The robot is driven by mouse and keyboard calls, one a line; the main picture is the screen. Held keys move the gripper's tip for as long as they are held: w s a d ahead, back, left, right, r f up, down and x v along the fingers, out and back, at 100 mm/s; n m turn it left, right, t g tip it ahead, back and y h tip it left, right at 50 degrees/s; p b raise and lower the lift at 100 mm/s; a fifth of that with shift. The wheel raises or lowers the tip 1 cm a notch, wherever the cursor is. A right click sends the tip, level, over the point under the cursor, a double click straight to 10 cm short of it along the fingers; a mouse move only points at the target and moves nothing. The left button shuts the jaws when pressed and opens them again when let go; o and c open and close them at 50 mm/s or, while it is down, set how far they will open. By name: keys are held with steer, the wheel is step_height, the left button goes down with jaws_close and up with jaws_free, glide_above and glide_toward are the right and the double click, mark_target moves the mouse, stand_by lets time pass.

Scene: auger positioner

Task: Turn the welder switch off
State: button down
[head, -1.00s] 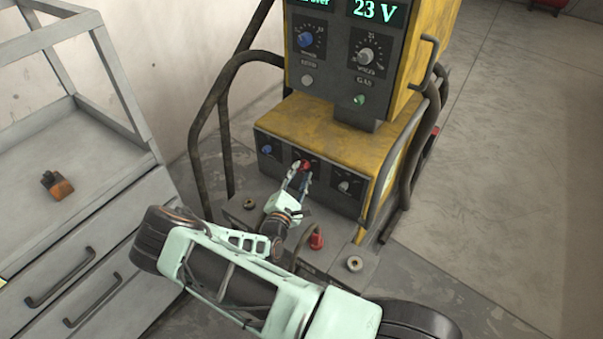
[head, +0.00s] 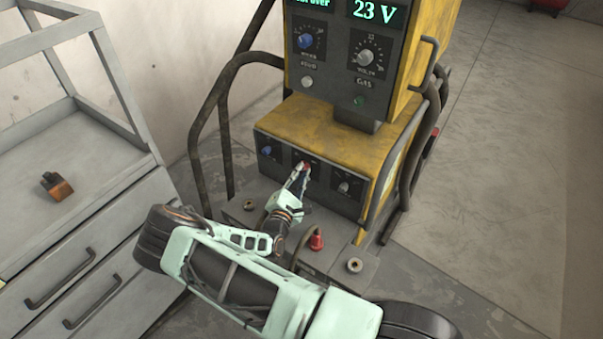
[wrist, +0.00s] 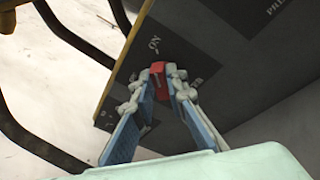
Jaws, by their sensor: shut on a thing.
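The welder (head: 320,128) is a yellow and dark grey machine with a lower front panel. Its red switch (head: 307,166) sits in the middle of that panel, mostly hidden by my fingers in the head view. My gripper (head: 300,178) is shut on the switch. In the wrist view the red switch (wrist: 157,72) shows between the two fingertips (wrist: 163,88), with an "ON" mark on the dark plate just above it. The fingers cover part of the switch and the lower label, so its exact setting is unclear.
A blue knob (head: 267,151) and a grey knob (head: 343,187) flank the switch. A display (head: 376,11) reads 23 V. Bent tube rails stand at the welder's sides. A grey drawer cabinet (head: 120,215) with an orange-brown block (head: 57,187) stands left.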

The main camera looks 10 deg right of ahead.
steer(key=shift+r+n+p, duration=0.15)
steer(key=shift+n+p, duration=0.15)
steer(key=shift+w+a+r+n+g+h+p, duration=0.2)
steer(key=shift+n+g, duration=0.7)
steer(key=shift+n, duration=1.45)
steer(key=shift+w+a+f+n+g+h+p, duration=0.25)
steer(key=shift+n+g, duration=0.65)
steer(key=shift+n, duration=1.5)
steer(key=shift+w+a+r+n+g+h+p, duration=0.25)
steer(key=shift+n+g, duration=0.65)
steer(key=shift+n, duration=1.45)
steer(key=shift+s+f, duration=0.1)
steer(key=c, duration=1.9)
jaws_free()
steer(key=shift+c, duration=0.2)
